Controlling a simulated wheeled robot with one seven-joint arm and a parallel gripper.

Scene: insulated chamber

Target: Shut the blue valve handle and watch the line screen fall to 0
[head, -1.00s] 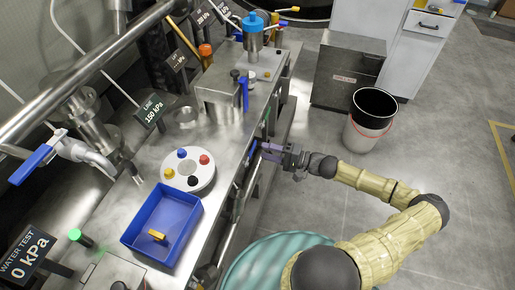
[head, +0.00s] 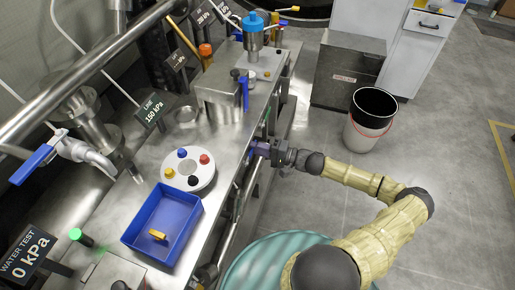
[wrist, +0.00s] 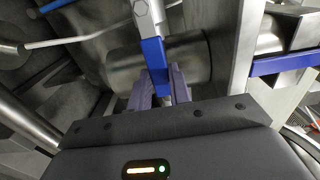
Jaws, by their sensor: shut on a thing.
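A blue valve handle (wrist: 153,55) hangs from a metal fitting in the wrist view, its lower part between my two purple fingers. My gripper (wrist: 159,88) is shut on this handle. In the head view my gripper (head: 260,149) is at the front side of the steel bench, below the top edge, and the handle is mostly hidden there. The line screen (head: 152,111) stands on the bench and reads 150 kPa.
Another blue handle (head: 35,165) is on a tap at the left. A blue tray (head: 185,235) holds a yellow piece. A white disc (head: 178,177) has coloured knobs. A water test screen (head: 27,253) reads 0 kPa. A bucket (head: 357,137) stands on the floor right of the bench.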

